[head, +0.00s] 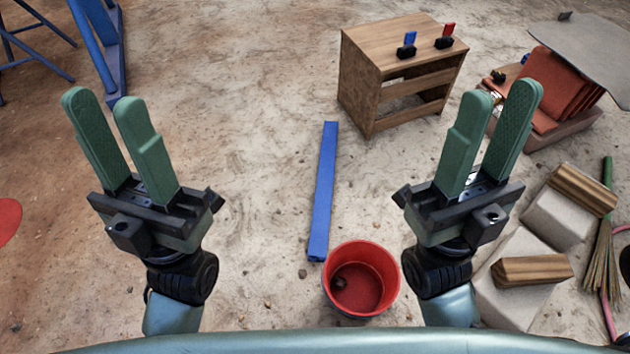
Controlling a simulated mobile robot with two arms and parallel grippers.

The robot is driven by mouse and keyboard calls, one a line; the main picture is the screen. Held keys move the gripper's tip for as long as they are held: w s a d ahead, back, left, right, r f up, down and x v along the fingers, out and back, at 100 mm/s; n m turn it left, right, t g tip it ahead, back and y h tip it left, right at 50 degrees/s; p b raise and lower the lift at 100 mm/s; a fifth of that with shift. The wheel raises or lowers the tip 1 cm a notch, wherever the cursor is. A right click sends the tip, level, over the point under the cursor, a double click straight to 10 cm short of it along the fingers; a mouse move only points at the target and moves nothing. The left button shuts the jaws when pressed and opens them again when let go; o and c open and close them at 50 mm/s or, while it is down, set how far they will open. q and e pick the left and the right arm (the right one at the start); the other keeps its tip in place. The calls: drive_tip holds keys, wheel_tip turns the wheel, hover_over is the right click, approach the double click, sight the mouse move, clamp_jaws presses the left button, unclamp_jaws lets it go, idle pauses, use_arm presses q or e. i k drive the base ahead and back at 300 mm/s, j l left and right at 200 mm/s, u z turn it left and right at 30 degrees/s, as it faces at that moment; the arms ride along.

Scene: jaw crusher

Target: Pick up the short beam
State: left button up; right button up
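A short blue beam (324,190) lies on the dirt floor in the middle of the head view, its near end close to a red bucket. My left gripper (104,106) is raised on the left, with a gap between its green fingers and nothing in it. My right gripper (502,102) is raised on the right, also with a gap between its fingers and empty. Both grippers are apart from the beam, one on either side of it in the picture. The whole length of the beam shows.
The red bucket (361,279) holds a small dark lump. A wooden stand (400,70) with clamp-like items is behind. Pale blocks with wood pieces (532,270), a broom (602,250) and red panels (560,85) crowd the right. Blue metal frames (100,45) stand back left. Floor left of the beam is clear.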

sight(317, 251)
drive_tip(key=i+j+z, duration=0.15)
drive_tip(key=j+z, duration=0.35)
drive_tip(key=j, duration=0.55)
drive_tip(key=j+z, duration=0.5)
drive_tip(key=j, duration=0.55)
drive_tip(key=i+j+z, duration=0.35)
drive_tip(key=j, duration=0.3)
drive_tip(key=i+j+z, duration=0.35)
drive_tip(key=j, duration=0.45)
drive_tip(key=i, duration=0.1)
